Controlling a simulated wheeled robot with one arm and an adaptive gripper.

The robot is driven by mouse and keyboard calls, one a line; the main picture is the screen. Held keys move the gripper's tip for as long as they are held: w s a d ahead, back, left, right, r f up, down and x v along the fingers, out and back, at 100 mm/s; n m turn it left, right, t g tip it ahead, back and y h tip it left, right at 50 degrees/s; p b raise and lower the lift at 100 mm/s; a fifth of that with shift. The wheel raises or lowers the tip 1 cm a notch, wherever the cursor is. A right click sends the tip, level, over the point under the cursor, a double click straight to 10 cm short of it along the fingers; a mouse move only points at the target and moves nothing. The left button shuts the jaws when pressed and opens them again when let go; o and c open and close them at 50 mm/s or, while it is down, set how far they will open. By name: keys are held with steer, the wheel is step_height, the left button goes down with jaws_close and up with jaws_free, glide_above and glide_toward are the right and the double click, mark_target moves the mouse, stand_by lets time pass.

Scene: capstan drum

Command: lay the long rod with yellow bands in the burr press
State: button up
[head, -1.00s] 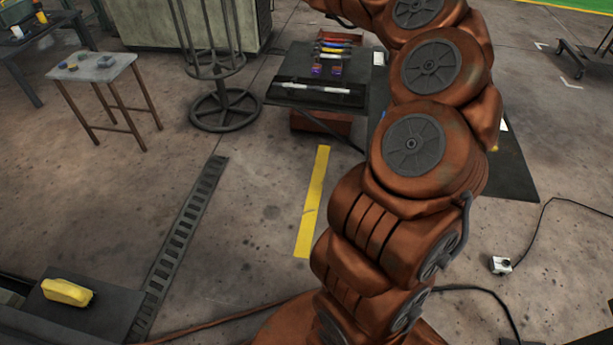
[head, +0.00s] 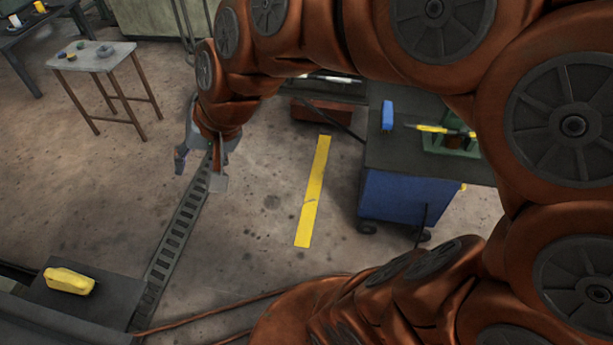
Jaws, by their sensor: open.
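A rod with yellow bands (head: 432,128) lies across a green fixture (head: 440,147), which looks like the burr press, on top of a blue cart. My arm hides part of the fixture's right side, so I cannot tell how fully the rod is seated. My gripper (head: 199,172) is open and empty, pointing down over the floor by the dark grated strip, well left of the cart and apart from the rod.
A blue block (head: 387,115) sits on the blue cart (head: 400,196). A dark table (head: 325,90) behind carries a pale rod, partly hidden by my arm. A small table (head: 95,58) stands back left. A yellow case (head: 68,281) lies front left.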

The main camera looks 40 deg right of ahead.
steer(key=s+d+f+n+g+h, duration=0.2)
steer(key=s+d+f+g, duration=0.1)
steer(key=s, duration=0.6)
steer(key=s+d+f+n+g+h, duration=0.1)
steer(key=s+d+f+n+g, duration=0.1)
steer(key=s, duration=0.8)
steer(key=d+f+g, duration=0.1)
steer(key=d+f, duration=0.1)
steer(key=d, duration=0.1)
steer(key=shift+f+h, duration=0.3)
steer(key=shift+h, duration=0.1)
